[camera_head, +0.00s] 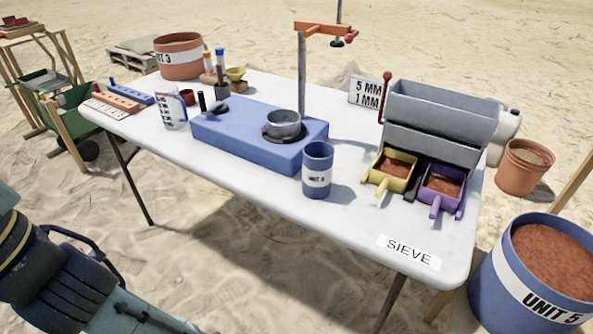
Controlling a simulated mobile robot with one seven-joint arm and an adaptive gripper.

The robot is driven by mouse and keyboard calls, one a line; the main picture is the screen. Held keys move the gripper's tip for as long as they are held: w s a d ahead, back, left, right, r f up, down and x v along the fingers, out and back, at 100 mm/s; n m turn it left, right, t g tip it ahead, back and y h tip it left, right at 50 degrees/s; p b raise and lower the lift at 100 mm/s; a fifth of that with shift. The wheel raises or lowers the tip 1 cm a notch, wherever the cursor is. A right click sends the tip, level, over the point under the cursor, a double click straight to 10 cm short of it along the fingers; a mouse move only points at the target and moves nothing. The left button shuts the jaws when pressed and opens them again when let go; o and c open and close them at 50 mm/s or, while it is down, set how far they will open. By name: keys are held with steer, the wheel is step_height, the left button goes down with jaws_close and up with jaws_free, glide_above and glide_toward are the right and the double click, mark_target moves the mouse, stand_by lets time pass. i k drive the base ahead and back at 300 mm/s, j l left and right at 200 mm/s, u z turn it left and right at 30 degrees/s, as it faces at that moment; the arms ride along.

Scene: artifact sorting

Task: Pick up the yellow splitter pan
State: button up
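The yellow splitter pan (375,179) sits on the white table (260,187) at the right, at the front foot of the grey riffle splitter (440,112). It holds reddish-brown soil, and its handle points toward the table's front edge. A purple pan (455,206) with similar soil sits just to its right, with a dark strip between them. My arm shows at the lower left, well apart from the pan and off the table. My gripper's fingertips are not visible.
A blue UNIT 5 cup (318,170) stands left of the yellow pan. A blue block (240,135) bears a grey bowl (283,123) beside a post. A SIEVE label (409,253) lies near the front edge. A blue UNIT 5 bucket (490,285) stands lower right. The table's front strip is mostly clear.

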mark_target(392, 170)
steer(key=i+j+z, duration=0.2)
steer(key=z, duration=0.3)
steer(key=i+j+z, duration=0.15)
steer(key=j+z, duration=0.3)
steer(key=i+j+z, duration=0.1)
steer(key=j+z, duration=0.15)
steer(key=z, duration=0.25)
